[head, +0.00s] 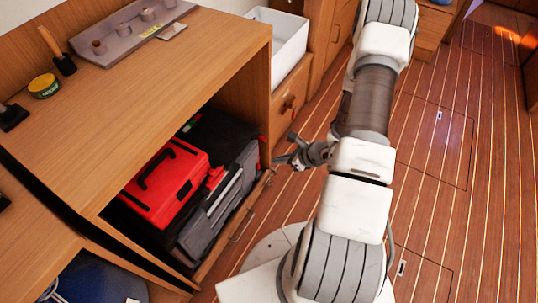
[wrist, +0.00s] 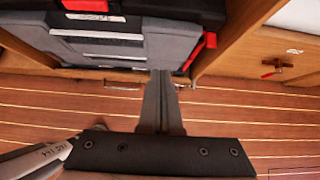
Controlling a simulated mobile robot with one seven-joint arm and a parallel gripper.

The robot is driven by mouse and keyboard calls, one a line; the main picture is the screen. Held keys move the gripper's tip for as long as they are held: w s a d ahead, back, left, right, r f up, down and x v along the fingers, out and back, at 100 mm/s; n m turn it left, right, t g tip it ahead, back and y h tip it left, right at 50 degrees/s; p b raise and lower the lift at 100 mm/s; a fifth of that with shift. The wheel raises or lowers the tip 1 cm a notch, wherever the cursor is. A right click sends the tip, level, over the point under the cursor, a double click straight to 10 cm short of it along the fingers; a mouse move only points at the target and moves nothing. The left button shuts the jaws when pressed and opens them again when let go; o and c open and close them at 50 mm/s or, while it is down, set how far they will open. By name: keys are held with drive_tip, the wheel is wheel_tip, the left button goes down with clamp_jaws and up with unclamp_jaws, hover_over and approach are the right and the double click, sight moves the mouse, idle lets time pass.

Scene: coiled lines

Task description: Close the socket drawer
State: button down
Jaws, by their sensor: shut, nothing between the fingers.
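A low wooden front (head: 222,252) with a metal bar handle (head: 243,226) runs along the foot of the open cabinet bay; it seems to be the socket drawer, but no label shows. How far it stands out is unclear. In the wrist view, part of the handle (wrist: 122,86) shows left of the fingers. My gripper (head: 277,162) is shut and empty near the right end of this front. In the wrist view, my gripper's fingers (wrist: 160,74) are together and point at the front's edge, overlapping it; I cannot tell whether they touch.
A red toolbox (head: 165,184) and grey cases (head: 222,195) fill the bay. The counter (head: 140,90) overhangs the cases. The striped floor (head: 440,190) at right is clear.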

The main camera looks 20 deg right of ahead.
sight(243, 155)
drive_tip(key=shift+w+a+f+b, duration=0.6)
drive_tip(key=shift+w+a+f, duration=0.45)
drive_tip(key=shift+w, duration=0.35)
drive_tip(key=shift+w+a+f+b, duration=0.55)
drive_tip(key=shift+w+a+f, duration=0.45)
drive_tip(key=shift+w, duration=0.35)
drive_tip(key=shift+w+a+f+b, duration=0.6)
drive_tip(key=shift+w+a+f, duration=0.4)
drive_tip(key=shift+w, duration=0.4)
drive_tip(key=shift+w+a+f+b, duration=0.1)
drive_tip(key=shift+w+a+b, duration=0.3)
drive_tip(key=shift+w+a, duration=0.45)
drive_tip(key=shift+w, duration=0.3)
